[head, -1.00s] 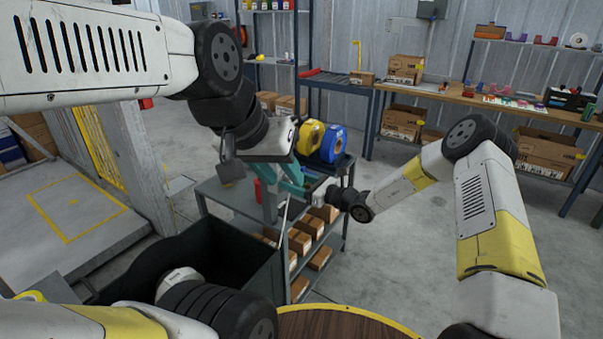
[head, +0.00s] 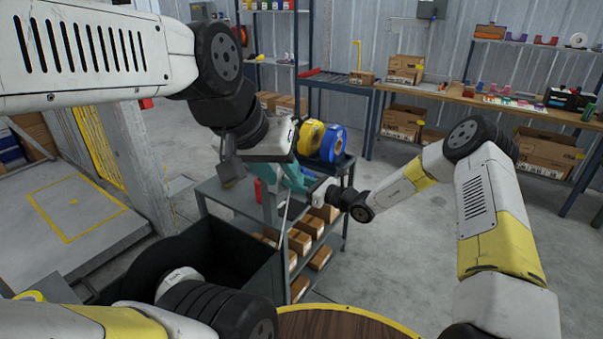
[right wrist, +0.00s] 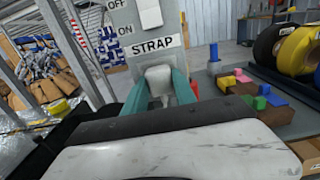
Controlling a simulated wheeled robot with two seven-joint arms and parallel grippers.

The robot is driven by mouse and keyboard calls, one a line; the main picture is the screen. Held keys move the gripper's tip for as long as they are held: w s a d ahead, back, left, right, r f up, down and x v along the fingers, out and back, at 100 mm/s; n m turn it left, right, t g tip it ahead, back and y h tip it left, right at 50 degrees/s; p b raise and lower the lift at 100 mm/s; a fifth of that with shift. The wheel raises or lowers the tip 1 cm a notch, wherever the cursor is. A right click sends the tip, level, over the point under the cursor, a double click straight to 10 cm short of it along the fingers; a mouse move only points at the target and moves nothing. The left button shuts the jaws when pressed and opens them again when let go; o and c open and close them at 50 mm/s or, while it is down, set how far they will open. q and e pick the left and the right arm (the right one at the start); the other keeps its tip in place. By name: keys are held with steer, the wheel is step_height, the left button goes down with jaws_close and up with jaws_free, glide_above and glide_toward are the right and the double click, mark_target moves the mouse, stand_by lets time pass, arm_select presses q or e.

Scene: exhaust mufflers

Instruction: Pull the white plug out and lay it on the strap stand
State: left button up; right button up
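In the right wrist view, the white plug (right wrist: 158,80) sits between the two teal fingertips of my right gripper (right wrist: 163,88), which touch it on both sides. It is just below a white STRAP label (right wrist: 153,47) on a grey upright panel. Whether it is still in a socket is hidden. In the head view, my right gripper (head: 297,182) reaches in from the right beside the cart's grey post. My left gripper (head: 273,165) hangs over the cart, with teal parts below its white hand. Its fingertips overlap my right gripper there, so its opening is unclear.
A grey cart (head: 230,195) carries the panel, a yellow roll (head: 310,137) and a blue roll (head: 333,143). A red bottle (head: 257,191) and coloured blocks (right wrist: 245,88) stand near. A black bin (head: 225,250) is in front; cardboard boxes fill the lower shelves.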

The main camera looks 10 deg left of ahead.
jaws_close()
steer(key=shift+d, duration=0.15)
steer(key=shift+v, duration=2.9)
